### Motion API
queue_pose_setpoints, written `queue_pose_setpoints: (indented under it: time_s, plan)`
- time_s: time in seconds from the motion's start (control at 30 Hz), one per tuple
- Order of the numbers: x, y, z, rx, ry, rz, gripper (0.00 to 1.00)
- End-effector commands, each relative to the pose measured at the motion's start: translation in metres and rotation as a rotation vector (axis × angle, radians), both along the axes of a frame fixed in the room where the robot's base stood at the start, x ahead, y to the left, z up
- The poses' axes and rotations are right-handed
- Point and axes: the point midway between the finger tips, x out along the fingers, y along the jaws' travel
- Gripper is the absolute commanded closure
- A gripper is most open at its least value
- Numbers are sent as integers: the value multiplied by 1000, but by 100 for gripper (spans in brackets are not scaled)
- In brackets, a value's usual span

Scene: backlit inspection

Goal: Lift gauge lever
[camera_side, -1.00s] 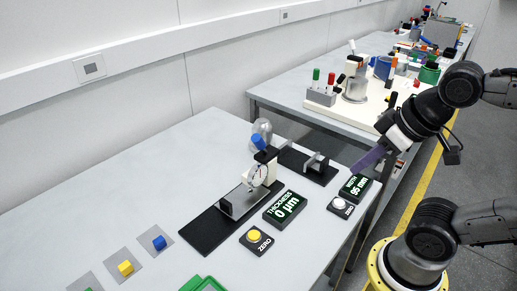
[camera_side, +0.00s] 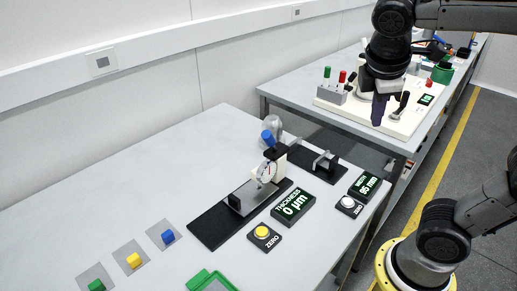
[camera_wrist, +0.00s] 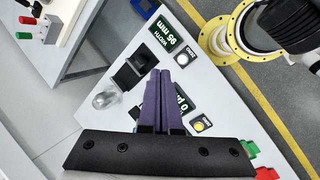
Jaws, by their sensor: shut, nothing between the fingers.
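A thickness display (camera_side: 293,204) and yellow zero button (camera_side: 262,232) sit beside the gauge. A width display (camera_side: 365,184) and white button (camera_side: 348,202) are farther right. Colored cubes (camera_side: 133,260) lie on grey squares at the front left.

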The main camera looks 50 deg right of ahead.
Motion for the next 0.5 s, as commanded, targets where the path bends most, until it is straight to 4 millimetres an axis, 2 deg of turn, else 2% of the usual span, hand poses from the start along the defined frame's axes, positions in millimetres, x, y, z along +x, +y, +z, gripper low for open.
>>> queue_pose_setpoints:
  time_s: [0.03, 0.27, 0.5]
  plan:
    - [13, 1, 3, -42, 54, 43, 100]
    - [67, 13, 15, -231, 266, 212, 100]
    - [123, 49, 11, -425, 455, 363, 100]
